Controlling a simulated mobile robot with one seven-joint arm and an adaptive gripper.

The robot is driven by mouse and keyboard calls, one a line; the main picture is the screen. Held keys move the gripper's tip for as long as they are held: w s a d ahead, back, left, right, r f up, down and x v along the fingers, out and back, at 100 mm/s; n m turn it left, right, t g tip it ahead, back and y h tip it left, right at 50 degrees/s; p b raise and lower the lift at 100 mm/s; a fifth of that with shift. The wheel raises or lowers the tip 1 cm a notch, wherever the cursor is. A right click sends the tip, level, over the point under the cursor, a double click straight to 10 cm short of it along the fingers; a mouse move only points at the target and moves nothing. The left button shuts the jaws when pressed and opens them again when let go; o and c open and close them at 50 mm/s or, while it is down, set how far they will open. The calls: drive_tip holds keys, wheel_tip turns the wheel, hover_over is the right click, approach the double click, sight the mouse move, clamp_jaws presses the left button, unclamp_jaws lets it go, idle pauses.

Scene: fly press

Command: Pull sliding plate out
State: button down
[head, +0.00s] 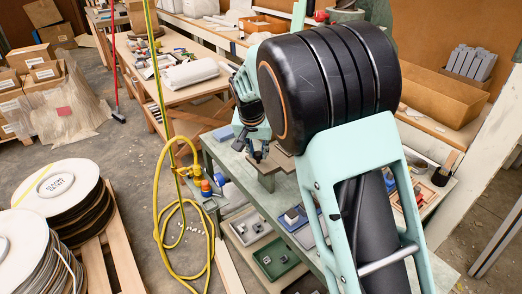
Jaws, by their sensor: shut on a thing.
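The sliding plate (284,163) appears in the head view as a small flat brownish-grey piece on top of a block at the near end of the green-grey bench. My gripper (257,154) is at the plate's left side, pointing down. Its dark fingers look shut on the plate's edge, but the contact is small and hard to make out. My large black and mint arm covers the right part of the plate and most of the fly press behind it.
The bench (222,150) has a lower shelf with a green tray (275,258) and small parts. A yellow hose (160,215) hangs and coils on the floor to the left. Cable reels (60,190) stand at far left. A wooden worktable (170,75) is behind.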

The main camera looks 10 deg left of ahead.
drive_tip(key=c, duration=1.7)
unclamp_jaws()
drive_tip(key=shift+c, duration=0.2)
drive_tip(key=shift+r, duration=0.1)
drive_tip(key=v, duration=1.2)
